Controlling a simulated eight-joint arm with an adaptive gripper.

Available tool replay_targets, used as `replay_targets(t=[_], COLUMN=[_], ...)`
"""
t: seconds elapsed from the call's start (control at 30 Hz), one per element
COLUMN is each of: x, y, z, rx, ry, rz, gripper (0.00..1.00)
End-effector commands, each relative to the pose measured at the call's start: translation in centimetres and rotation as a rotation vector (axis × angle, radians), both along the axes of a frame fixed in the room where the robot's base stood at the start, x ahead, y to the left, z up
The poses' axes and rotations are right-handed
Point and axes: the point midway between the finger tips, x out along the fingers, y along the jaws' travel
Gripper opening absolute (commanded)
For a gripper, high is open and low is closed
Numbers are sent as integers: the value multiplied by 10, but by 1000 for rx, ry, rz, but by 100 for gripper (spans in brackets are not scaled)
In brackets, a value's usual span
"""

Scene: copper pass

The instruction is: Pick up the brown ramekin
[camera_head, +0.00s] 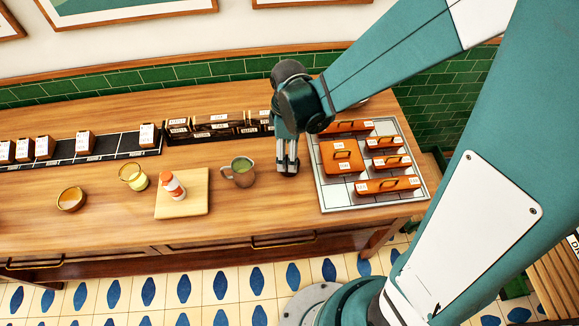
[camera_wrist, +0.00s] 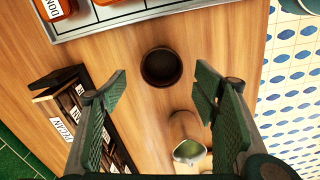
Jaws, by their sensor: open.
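A dark brown ramekin (camera_wrist: 161,67), round and seemingly empty, stands on the wooden counter in the wrist view. It lies just beyond my fingertips, between their lines. My gripper (camera_wrist: 160,92) is open and empty, its two green pads apart. In the head view my gripper (camera_head: 287,168) points down over the counter between a mug and a tray. I cannot make out the dark ramekin there; my gripper seems to hide it. An amber-brown bowl (camera_head: 71,199) stands far left on the counter.
A mug (camera_head: 240,172) with green contents stands close by; it also shows between my fingers in the wrist view (camera_wrist: 188,128). A grey tray (camera_head: 340,196) of orange boxes lies right. A labelled dark rack (camera_head: 215,128) stands behind. A board (camera_head: 183,207) holds a bottle (camera_head: 172,186).

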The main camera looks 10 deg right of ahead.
Motion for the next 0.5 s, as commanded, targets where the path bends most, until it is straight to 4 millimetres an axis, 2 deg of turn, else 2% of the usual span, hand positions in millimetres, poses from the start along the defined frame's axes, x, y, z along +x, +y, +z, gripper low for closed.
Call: replay_targets(t=[0.2,0.5], x=[0,0], y=[0,0], z=[-11,-12], rx=[0,0], ry=[0,0], rz=[0,0], gripper=[60,60])
